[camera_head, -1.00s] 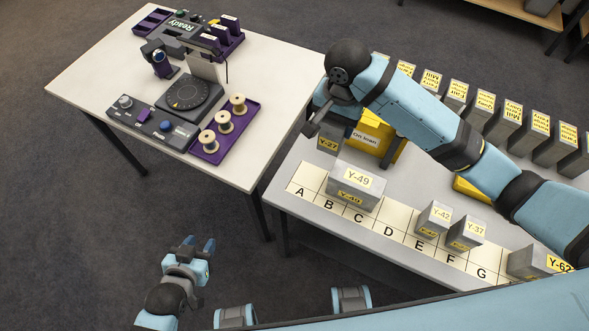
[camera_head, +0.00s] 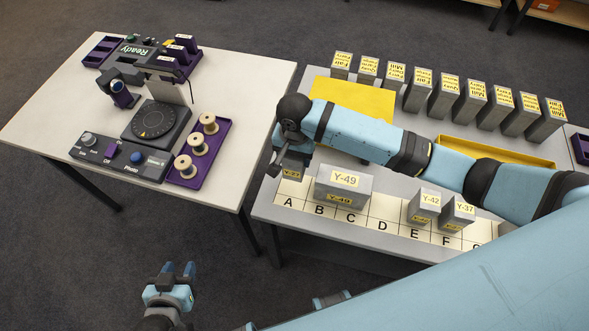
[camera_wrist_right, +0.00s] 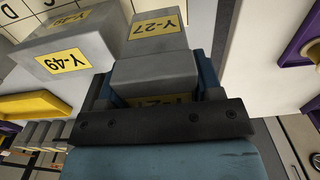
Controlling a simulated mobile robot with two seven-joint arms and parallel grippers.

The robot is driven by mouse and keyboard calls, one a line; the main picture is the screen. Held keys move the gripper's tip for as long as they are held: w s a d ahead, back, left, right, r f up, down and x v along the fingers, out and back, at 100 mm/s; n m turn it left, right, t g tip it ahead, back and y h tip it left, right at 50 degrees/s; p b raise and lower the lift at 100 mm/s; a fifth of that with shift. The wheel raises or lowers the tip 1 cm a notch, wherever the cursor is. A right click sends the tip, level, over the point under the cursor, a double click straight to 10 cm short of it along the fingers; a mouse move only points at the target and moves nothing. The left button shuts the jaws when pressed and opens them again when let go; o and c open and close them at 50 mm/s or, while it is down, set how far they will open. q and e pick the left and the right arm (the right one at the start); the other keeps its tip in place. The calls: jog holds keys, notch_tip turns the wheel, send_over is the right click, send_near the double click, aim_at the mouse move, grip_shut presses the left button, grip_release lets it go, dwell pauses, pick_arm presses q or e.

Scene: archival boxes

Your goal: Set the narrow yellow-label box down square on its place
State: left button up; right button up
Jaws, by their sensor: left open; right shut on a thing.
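The narrow grey box with yellow label Y-27 (camera_head: 291,173) is held in my right gripper (camera_head: 292,160), at the far edge of slot A on the lettered strip (camera_head: 287,202). It stands just left of the wider Y-49 box (camera_head: 343,185), which covers B and C. In the right wrist view, Y-27 (camera_wrist_right: 155,27) lies between the fingers of my right gripper (camera_wrist_right: 152,75), with Y-49 (camera_wrist_right: 70,52) close beside it. Whether Y-27 touches the strip I cannot tell. My left gripper (camera_head: 181,268) is open and empty, away from the table.
Narrow boxes Y-42 (camera_head: 424,206) and Y-37 (camera_head: 457,213) stand near E and F. Slot D (camera_head: 382,207) is clear. A white table (camera_head: 60,110) is left.

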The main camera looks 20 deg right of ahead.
aim_at(295, 171)
notch_tip(295, 171, down, 8)
jog(key=shift+r, duration=0.25)
jog(key=o, duration=1.1)
jog(key=shift+f, duration=0.15)
jog(key=shift+c, duration=0.2)
notch_tip(295, 171, up, 12)
jog(key=shift+r, duration=0.15)
